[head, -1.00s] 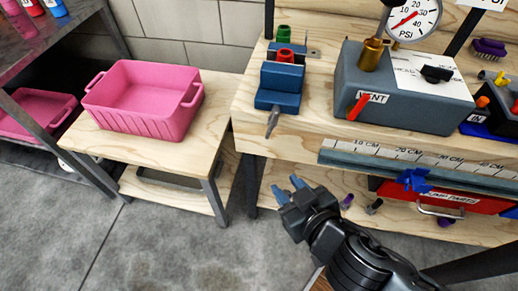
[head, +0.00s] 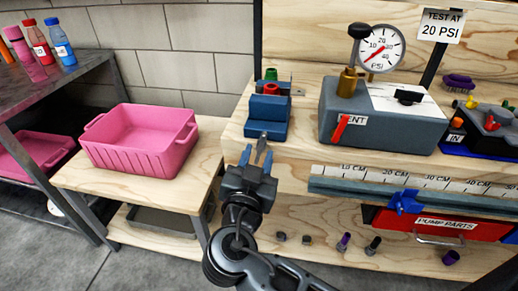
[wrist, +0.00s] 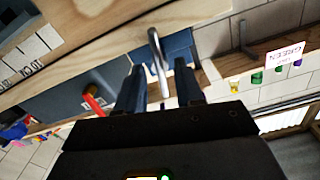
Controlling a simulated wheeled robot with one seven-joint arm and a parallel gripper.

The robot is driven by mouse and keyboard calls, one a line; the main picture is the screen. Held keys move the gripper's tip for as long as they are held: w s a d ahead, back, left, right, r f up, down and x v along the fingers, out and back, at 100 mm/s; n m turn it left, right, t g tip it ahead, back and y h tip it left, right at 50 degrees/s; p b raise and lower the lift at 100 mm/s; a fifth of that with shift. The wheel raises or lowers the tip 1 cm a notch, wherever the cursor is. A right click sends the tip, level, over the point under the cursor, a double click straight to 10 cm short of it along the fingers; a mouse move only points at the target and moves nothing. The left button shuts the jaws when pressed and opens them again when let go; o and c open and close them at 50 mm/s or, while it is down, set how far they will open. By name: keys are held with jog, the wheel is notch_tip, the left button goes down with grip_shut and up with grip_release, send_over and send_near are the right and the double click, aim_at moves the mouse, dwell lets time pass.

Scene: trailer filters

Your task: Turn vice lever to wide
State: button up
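The blue vice (head: 268,112) sits at the left end of the wooden workbench, with a green and a red part at its top. Its grey metal lever (head: 262,146) hangs down at the front edge of the bench. My gripper (head: 257,157) points up at the lever from just below, its fingers apart. In the wrist view the lever (wrist: 157,55) appears between the two blue fingers of my gripper (wrist: 160,75), and the vice (wrist: 180,50) is behind. I see no clear contact with either finger. The lever's lower end is partly hidden in the head view.
A grey test box (head: 375,118) with a red lever and gauge (head: 380,48) stands to the right on the bench. A ruled ledge (head: 400,190) and red drawer (head: 440,225) are below. A pink bin (head: 140,140) sits on a low table at left.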

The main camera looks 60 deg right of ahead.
aim_at(259, 152)
jog(key=shift+x, duration=1.6)
grip_shut()
